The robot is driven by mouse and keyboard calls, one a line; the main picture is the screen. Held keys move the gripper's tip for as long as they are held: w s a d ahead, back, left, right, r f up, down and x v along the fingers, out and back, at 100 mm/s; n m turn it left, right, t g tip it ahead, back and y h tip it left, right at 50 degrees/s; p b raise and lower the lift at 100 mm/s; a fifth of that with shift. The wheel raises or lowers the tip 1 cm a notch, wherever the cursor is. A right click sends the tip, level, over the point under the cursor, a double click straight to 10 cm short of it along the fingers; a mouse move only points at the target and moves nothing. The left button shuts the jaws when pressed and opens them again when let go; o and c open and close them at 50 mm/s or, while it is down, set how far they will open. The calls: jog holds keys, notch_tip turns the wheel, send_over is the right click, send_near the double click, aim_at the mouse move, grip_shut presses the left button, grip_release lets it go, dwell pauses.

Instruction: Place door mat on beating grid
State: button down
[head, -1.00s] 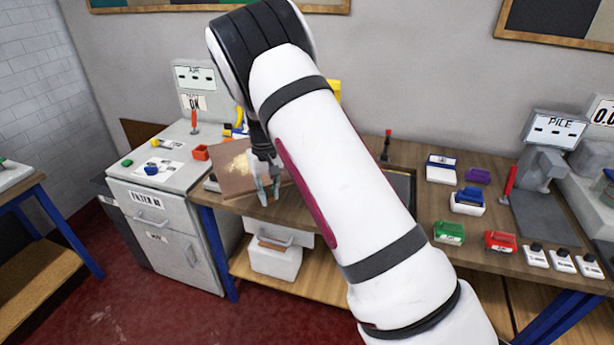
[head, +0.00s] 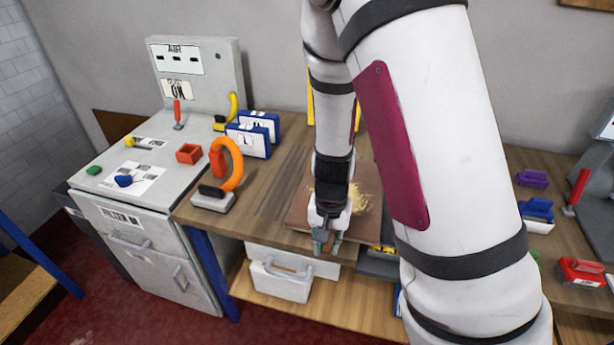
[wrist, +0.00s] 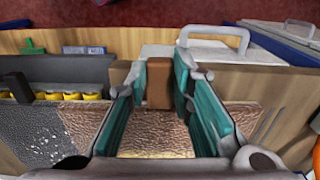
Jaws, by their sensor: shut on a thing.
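The door mat (head: 301,213) is a brown sheet with a pale, sandy patch, at the front of the wooden bench, behind and below my gripper. My gripper (head: 325,243) is shut on it at its near edge; a small brown block shows between the fingers in the wrist view. The textured mat (wrist: 150,132) spans both sides of the fingers there. Parallel dark slots in the bench top, likely the beating grid (head: 282,184), show just left of the mat. Whether the mat touches the bench or covers more slots I cannot tell.
An orange-handled tool (head: 222,170) and blue-and-white boxes (head: 252,137) stand left of the slots. A grey cabinet (head: 140,190) adjoins the bench. A dark tray with yellow pieces (wrist: 70,80) lies beside the mat. A white box (head: 282,280) sits on the lower shelf.

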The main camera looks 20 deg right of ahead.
aim_at(298, 204)
jog(key=shift+w+f, duration=0.2)
jog(key=shift+w, duration=0.1)
jog(key=w, duration=0.5)
jog(key=w+a+f, duration=0.1)
jog(key=w, duration=0.9)
jog(key=shift+a+f, duration=0.2)
jog(key=shift+a, duration=0.2)
jog(key=shift+f+p, duration=0.6)
jog(key=shift+f, duration=1.15)
jog(key=c, duration=1.4)
grip_release()
jog(key=shift+s, duration=0.1)
